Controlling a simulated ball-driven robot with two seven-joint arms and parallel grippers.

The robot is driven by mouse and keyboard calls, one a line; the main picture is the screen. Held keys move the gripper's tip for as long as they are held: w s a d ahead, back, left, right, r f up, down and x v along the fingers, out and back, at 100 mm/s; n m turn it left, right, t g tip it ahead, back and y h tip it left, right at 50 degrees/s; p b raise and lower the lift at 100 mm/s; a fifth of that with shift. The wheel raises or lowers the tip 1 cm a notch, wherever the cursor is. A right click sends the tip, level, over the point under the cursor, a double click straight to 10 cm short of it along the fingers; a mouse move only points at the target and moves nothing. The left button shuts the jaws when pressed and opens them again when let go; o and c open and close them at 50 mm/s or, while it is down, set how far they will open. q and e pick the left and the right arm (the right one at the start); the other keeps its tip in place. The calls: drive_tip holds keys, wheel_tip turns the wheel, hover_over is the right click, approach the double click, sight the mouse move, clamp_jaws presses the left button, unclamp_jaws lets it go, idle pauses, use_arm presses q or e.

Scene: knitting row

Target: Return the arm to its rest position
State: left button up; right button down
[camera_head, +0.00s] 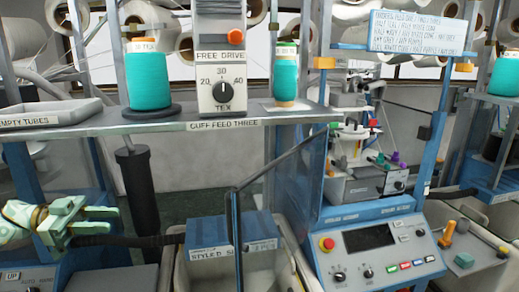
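My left gripper (112,221) is at the lower left, pale green, with its two fingers pointing right. The fingers are apart and nothing shows between them. It is below the grey shelf (270,121) and left of the blue box lid marked "STYLE" (230,233), apart from both. My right gripper is not in view.
On the shelf stand a teal cone (148,80), a dial box marked "FREE DRIVE" (221,90), a second teal cone (286,75) and an "EMPTY TUBES" tray (55,114). A control panel (375,252) is at lower right.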

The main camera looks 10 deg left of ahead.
use_arm(q)
drive_tip(key=w+d+f+n+t+y, duration=0.2)
drive_tip(key=d+f+t+y, duration=0.25)
drive_tip(key=d+f, duration=0.5)
drive_tip(key=w+d+f+n+t+y, duration=0.15)
drive_tip(key=d+f+t+y, duration=0.35)
drive_tip(key=d, duration=0.7)
drive_tip(key=s+a+f+n+g+y, duration=0.2)
drive_tip(key=s+a+f+g+y, duration=0.3)
drive_tip(key=s, duration=0.5)
drive_tip(key=s+a+f+n+g+y, duration=0.25)
drive_tip(key=s+f+y, duration=0.4)
drive_tip(key=s, duration=0.45)
drive_tip(key=s+d+f+g+h+b, duration=0.1)
drive_tip(key=d+f+b, duration=0.15)
drive_tip(key=f, duration=0.85)
drive_tip(key=s+d+f+n+g+h+b, duration=0.1)
drive_tip(key=s+f+b, duration=0.15)
drive_tip(key=f, duration=0.85)
drive_tip(key=d+f+g+b, duration=0.1)
drive_tip(key=f+b, duration=0.2)
drive_tip(key=f, duration=0.8)
drive_tip(key=s+f+n+g+h+b, duration=0.2)
drive_tip(key=s+f+b, duration=0.4)
drive_tip(key=s+f, duration=1.4)
drive_tip(key=shift+f+n+g+b, duration=0.4)
drive_tip(key=shift+f+g, duration=0.2)
drive_tip(key=shift+f, duration=0.25)
